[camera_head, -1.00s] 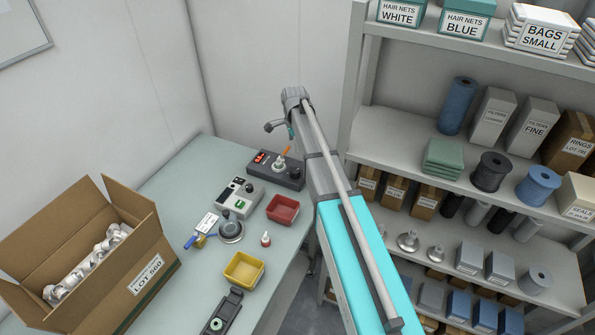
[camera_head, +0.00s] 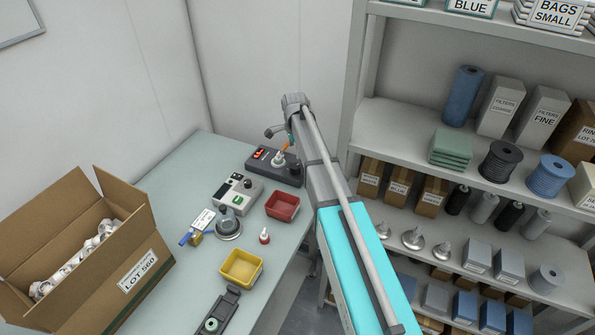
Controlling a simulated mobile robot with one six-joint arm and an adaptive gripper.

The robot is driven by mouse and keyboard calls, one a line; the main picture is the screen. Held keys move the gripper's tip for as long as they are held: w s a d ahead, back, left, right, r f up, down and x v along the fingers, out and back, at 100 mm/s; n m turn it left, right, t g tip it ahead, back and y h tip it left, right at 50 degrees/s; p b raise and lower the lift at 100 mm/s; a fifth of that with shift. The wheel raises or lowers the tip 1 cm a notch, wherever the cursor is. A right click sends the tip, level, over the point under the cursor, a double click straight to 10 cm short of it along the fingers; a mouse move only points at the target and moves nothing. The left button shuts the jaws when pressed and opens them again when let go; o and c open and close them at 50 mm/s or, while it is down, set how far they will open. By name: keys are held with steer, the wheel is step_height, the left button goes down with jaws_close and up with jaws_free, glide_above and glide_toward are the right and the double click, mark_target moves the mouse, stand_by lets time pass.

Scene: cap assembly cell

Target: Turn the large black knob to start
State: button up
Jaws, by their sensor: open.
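A dark control box (camera_head: 270,164) with a lit red display stands at the far end of the table, and a black knob (camera_head: 293,167) shows on its right side. A pale nozzle-like part with an orange tip stands at the box's middle. A light grey unit (camera_head: 238,192) with a green button and small dark controls sits in front of it. My gripper (camera_head: 275,131) is at the far end of my arm, above and behind the dark box, apart from the knob. It is small in view and partly hidden by my arm; it looks open and empty.
A loaded shelf rack (camera_head: 400,135) stands close on the right.

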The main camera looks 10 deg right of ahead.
mark_target(295, 166)
steer(key=shift+f+b, duration=3.85)
steer(key=shift+f, duration=0.3)
